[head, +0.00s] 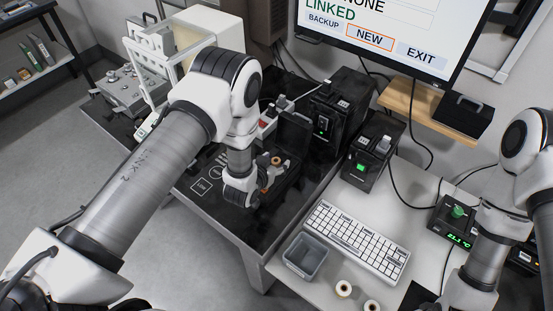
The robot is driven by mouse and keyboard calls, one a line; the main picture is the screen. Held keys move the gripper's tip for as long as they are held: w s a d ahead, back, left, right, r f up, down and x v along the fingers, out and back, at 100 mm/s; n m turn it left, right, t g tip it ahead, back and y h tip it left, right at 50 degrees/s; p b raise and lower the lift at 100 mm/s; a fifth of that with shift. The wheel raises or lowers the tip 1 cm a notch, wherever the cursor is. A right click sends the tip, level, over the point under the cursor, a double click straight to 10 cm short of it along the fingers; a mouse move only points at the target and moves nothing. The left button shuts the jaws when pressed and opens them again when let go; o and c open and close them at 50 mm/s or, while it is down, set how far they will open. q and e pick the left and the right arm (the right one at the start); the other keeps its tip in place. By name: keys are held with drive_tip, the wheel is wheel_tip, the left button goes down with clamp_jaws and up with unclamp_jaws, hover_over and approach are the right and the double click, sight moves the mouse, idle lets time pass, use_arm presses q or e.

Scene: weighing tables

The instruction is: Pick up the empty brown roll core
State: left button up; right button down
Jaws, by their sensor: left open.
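A small brown ring-shaped piece (277,160), which looks like the empty roll core, shows at the black device on the dark table. It is small, and the arm partly covers the area around it. My left gripper (264,187) is low over the black tabletop, just below and left of the brown piece in the picture. It is open, and its fingers are partly hidden by its own wrist. I cannot tell whether a finger touches the core. My right arm comes in at the right edge, and its gripper is out of the picture.
Two white rolls (343,288) stand on the pale table beside a grey bin (305,257) and a white keyboard (357,241). Black printers (372,150) stand behind. A monitor (390,30) hangs above. A scale (456,222) with green digits is at right.

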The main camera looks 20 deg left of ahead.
use_arm(q)
drive_tip(key=shift+w+f, duration=0.1)
drive_tip(key=shift+w, duration=0.1)
drive_tip(key=shift+s, duration=0.1)
drive_tip(key=shift+s+a+r, duration=0.1)
drive_tip(key=shift+s+r, duration=0.05)
drive_tip(key=shift+r, duration=0.05)
drive_tip(key=shift+c, duration=1.4)
drive_tip(key=c, duration=0.6)
